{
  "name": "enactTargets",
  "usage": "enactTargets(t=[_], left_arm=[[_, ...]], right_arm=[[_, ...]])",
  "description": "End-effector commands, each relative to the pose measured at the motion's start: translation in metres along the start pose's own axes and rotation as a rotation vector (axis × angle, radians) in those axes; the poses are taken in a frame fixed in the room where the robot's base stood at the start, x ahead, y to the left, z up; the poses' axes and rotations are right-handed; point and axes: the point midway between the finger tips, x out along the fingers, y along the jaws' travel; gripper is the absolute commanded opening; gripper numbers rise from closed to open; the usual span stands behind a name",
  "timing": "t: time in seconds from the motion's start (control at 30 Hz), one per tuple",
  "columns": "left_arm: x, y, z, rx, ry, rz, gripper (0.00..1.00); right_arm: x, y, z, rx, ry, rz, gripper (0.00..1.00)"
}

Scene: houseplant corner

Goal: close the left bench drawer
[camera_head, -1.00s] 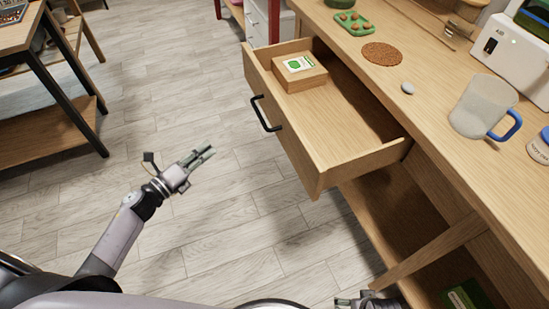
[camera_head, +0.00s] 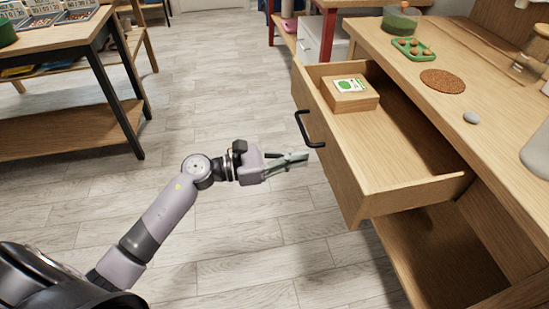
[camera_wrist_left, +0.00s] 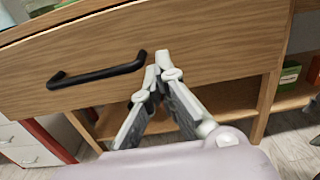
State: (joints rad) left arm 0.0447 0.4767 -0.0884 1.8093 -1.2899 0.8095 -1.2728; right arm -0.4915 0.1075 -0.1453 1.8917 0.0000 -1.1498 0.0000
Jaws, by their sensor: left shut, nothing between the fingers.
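The wooden bench drawer (camera_head: 352,172) is pulled well out of the bench, with a small wooden box (camera_head: 350,98) bearing a green-and-white label inside it. Its black bar handle (camera_head: 308,129) is on the front panel and also shows in the left wrist view (camera_wrist_left: 97,73). My left gripper (camera_head: 300,160) is shut and empty, in front of the drawer front and slightly below the handle in the head view. In the left wrist view its fingertips (camera_wrist_left: 157,66) are to the right of the handle; I cannot tell whether they touch the panel. My right gripper is not in view.
The bench top (camera_head: 440,58) holds a green tray (camera_head: 413,49), a cork disc (camera_head: 442,79) and a grey stone (camera_head: 471,118). Another table (camera_head: 60,45) stands at the left. Open floor lies between it and the bench.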

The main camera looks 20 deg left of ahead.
Motion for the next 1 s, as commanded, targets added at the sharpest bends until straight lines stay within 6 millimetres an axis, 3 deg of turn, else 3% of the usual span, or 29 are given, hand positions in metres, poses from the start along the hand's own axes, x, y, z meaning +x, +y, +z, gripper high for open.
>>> enactTargets(t=[0.1,0.3,0.8,1.0], left_arm=[[0.022,0.000,0.002,-0.001,-0.003,-0.001,0.00],[0.042,0.000,0.000,-0.002,-0.001,0.001,0.00],[0.047,0.000,-0.001,-0.003,0.000,0.000,0.00],[0.062,0.000,0.000,0.000,-0.001,-0.001,0.00]], right_arm=[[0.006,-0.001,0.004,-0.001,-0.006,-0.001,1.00],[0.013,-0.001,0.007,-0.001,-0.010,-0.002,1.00],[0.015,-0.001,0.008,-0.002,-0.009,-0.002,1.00],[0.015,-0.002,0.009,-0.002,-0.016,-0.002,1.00]])
